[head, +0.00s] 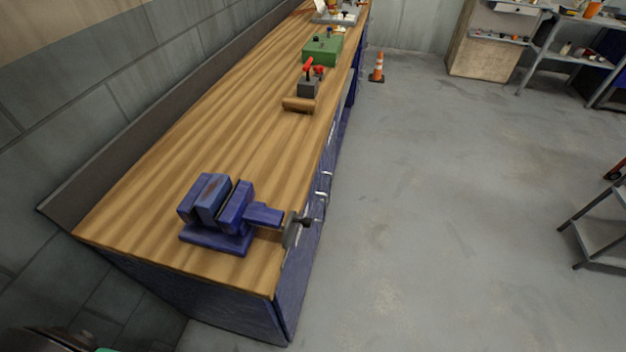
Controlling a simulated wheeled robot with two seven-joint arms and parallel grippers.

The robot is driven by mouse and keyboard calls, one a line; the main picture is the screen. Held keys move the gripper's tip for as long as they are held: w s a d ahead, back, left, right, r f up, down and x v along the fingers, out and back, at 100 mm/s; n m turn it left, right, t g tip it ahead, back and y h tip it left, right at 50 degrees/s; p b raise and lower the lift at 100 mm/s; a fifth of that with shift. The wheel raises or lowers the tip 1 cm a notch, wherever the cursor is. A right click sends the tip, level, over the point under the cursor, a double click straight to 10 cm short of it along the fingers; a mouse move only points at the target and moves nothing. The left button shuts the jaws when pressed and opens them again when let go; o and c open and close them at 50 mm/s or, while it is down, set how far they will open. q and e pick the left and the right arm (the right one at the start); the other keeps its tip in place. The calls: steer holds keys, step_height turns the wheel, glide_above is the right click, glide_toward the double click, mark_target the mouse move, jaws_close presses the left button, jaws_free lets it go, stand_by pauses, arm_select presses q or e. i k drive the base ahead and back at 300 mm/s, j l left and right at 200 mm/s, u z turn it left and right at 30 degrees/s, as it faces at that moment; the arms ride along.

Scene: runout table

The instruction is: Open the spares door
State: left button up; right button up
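A long workbench with a wooden top (255,100) runs from the near left to the far end of the room. Its blue front (290,290) faces right, seen at a steep angle, with several metal handles (322,184) along it. I cannot tell which part is the spares door, and no label is readable. No door or drawer in the front looks clearly open. Neither of my grippers is in view.
A blue vise (225,212) sits on the bench's near end, its screw handle (292,229) overhanging the front edge. A clamp (308,86) and green box (322,50) stand farther back. An orange cone (378,66) and steps (598,225) stand on the floor. Floor right of the bench is clear.

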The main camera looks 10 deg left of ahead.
mark_target(288, 300)
steer(key=i+l+u, duration=0.1)
steer(key=l+u, duration=0.15)
steer(key=u, duration=0.2)
steer(key=i+l+u, duration=0.1)
steer(key=l+u, duration=0.3)
steer(key=l+z, duration=0.55)
steer(key=z, duration=0.15)
steer(key=i+l+z, duration=0.1)
steer(key=l+z, duration=0.2)
